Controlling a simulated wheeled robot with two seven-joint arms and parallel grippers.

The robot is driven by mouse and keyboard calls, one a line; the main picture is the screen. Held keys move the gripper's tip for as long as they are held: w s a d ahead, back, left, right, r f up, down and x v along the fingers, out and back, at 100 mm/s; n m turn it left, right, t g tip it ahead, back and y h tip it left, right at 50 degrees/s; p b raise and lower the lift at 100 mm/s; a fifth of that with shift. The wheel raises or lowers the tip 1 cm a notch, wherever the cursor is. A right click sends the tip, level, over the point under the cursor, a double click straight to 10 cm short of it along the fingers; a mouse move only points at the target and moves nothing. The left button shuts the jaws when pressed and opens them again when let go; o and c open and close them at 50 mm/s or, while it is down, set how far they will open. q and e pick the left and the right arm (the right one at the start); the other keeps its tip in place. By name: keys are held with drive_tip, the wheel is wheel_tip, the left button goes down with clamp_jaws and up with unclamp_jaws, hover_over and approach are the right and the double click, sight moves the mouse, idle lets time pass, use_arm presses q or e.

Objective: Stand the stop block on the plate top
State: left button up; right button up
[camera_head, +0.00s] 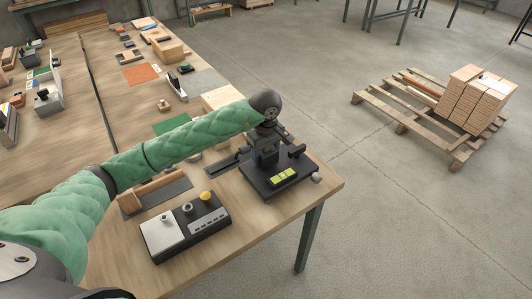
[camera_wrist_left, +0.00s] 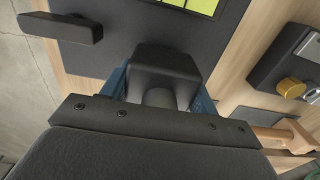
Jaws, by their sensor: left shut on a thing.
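My left gripper (camera_head: 266,160) points down over the dark plate (camera_head: 262,187) at the table's near right corner. In the left wrist view, the gripper's bluish fingers (camera_wrist_left: 160,92) are shut on a dark block with rounded edges (camera_wrist_left: 165,62), which seems to be the stop block. The dark plate (camera_wrist_left: 110,55) lies beyond it. The block's lower end is hidden, so I cannot tell whether it touches the plate. A yellow-green marked piece (camera_head: 283,177) lies on the plate's near part. My right gripper is not in view.
A control box (camera_head: 186,230) with a yellow knob (camera_head: 206,196) sits to the left. The table edge is close on the right. A pallet (camera_head: 410,115) with stacked boxes stands on the floor.

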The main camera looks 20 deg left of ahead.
use_arm(q)
drive_tip(key=shift+f, duration=0.35)
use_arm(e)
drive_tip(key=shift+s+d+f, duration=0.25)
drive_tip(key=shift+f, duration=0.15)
use_arm(q)
drive_tip(key=shift+f, duration=0.15)
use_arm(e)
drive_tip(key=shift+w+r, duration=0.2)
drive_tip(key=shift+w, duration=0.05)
